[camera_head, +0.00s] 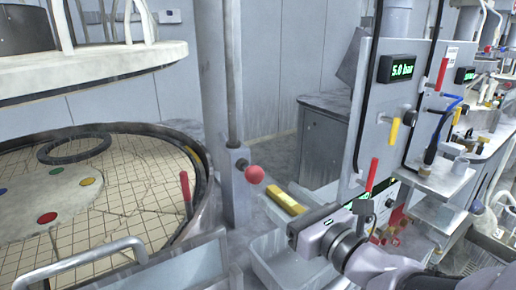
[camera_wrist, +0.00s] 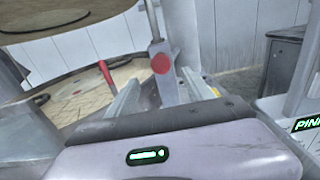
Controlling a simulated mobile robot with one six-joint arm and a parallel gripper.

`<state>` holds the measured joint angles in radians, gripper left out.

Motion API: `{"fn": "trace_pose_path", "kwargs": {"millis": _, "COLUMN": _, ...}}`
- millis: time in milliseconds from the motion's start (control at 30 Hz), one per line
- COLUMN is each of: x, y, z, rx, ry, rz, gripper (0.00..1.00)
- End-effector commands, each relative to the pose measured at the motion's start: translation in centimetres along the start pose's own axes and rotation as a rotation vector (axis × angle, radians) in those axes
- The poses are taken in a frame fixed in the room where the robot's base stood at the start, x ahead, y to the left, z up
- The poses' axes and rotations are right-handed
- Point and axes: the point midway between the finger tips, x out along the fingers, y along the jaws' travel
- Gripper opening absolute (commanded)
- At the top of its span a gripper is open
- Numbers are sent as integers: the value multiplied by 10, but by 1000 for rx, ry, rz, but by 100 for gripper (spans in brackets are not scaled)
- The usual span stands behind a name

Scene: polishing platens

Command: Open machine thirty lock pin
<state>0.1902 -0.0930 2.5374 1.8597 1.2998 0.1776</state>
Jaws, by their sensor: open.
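A round red knob (camera_head: 254,174) sits on a grey bracket at the foot of the upright post (camera_head: 221,100), beside the round platen (camera_head: 110,215). It looks like the lock pin, but I see no machine number. My gripper (camera_head: 292,230) is to the right of the knob and lower in the picture, apart from it. In the wrist view the two fingers of my gripper (camera_wrist: 160,92) are spread and empty. The red knob (camera_wrist: 162,64) shows beyond them, roughly in line with the gap. The fingers are hard to make out in the head view.
A red-handled lever (camera_head: 186,190) stands at the platen rim, left of the knob. A metal rail (camera_head: 85,260) is in front of the platen. A yellow bar (camera_head: 285,202) lies by a pale tray near my gripper. A panel reading 5.0 bar (camera_head: 402,68) stands at right.

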Motion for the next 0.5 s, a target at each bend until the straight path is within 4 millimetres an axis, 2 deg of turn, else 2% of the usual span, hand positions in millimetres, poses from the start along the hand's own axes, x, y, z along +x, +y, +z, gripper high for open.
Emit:
{"fn": "trace_pose_path", "kwargs": {"millis": 33, "x": 7, "y": 0, "z": 15, "rx": 11, "ry": 5, "rz": 4, "gripper": 61}}
{"fn": "trace_pose_path", "kwargs": {"millis": 100, "x": 15, "y": 0, "z": 16, "rx": 9, "ry": 5, "rz": 4, "gripper": 61}}
{"fn": "trace_pose_path", "kwargs": {"millis": 200, "x": 27, "y": 0, "z": 14, "rx": 3, "ry": 9, "rz": -4, "gripper": 61}}
{"fn": "trace_pose_path", "kwargs": {"millis": 300, "x": 58, "y": 2, "z": 9, "rx": -2, "ry": 6, "rz": -1, "gripper": 61}}
{"fn": "trace_pose_path", "kwargs": {"millis": 500, "x": 106, "y": 1, "z": 0, "rx": -7, "ry": 1, "rz": -2, "gripper": 61}}
